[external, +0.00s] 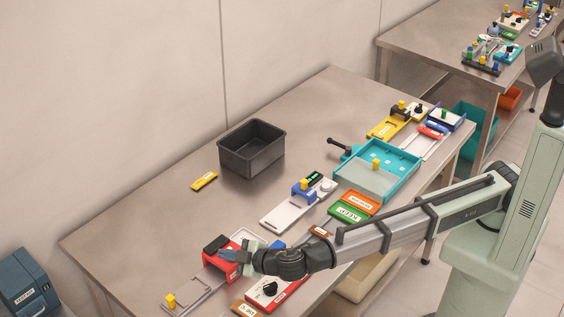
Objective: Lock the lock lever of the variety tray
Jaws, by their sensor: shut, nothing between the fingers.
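A teal tray (405,160) with a pale sliding cover and a yellow knob (376,164) stands toward the right of the table; it appears to be the variety tray, though I cannot read a label on it. A black lever (339,145) sticks out from its left corner, pointing up and left. Whether it is the lock lever, or locked, I cannot tell. My gripper (226,255) is shut and empty, at the front left beside a red block (216,268), well away from the teal tray. I cannot tell whether it touches the block.
A dark open bin (252,165) stands behind, with a small yellow piece (204,181) to its left. A white slide with a blue block (303,188) and green and orange labelled plates (350,208) lie between my gripper and the tray. The table's back left is clear.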

